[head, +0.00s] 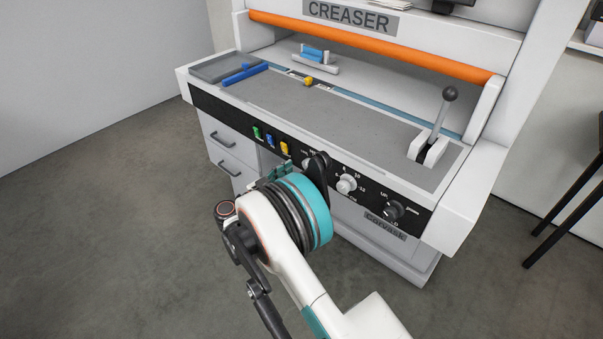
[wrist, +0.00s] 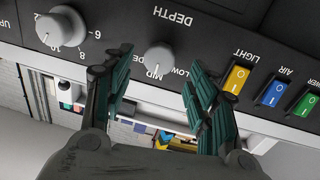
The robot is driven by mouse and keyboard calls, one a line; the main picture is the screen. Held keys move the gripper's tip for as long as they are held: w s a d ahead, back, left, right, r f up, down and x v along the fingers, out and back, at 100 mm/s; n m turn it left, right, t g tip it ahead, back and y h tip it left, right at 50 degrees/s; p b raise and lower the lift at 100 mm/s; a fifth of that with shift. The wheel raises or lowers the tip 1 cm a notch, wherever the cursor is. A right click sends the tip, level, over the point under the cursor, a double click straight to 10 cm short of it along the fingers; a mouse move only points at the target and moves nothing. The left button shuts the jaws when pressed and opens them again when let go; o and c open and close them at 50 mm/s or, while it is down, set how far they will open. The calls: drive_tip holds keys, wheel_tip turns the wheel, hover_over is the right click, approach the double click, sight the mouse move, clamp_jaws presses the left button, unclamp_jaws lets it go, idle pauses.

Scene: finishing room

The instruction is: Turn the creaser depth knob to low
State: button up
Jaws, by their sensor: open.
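The creaser depth knob (wrist: 159,57) is a round light grey dial under the word DEPTH, on the black front panel. It appears upside down in the wrist view. MID and LOW are printed beside it, and another label is partly covered by a finger. My gripper (wrist: 157,78) is open and empty, with one teal-lined finger on each side of the knob in the picture. I cannot tell whether either finger touches it.
A numbered grey knob (head: 346,184) and a black knob (head: 393,211) share the panel. Green, blue and yellow switches (head: 270,141) sit on the other side. A lever (head: 440,118) stands on the creaser top. Drawers (head: 232,158) are below; open floor lies left.

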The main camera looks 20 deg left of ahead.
sight(306, 166)
drive_tip(key=shift+b+x, duration=0.4)
drive_tip(key=shift+x, duration=1.45)
drive_tip(key=c, duration=1.1)
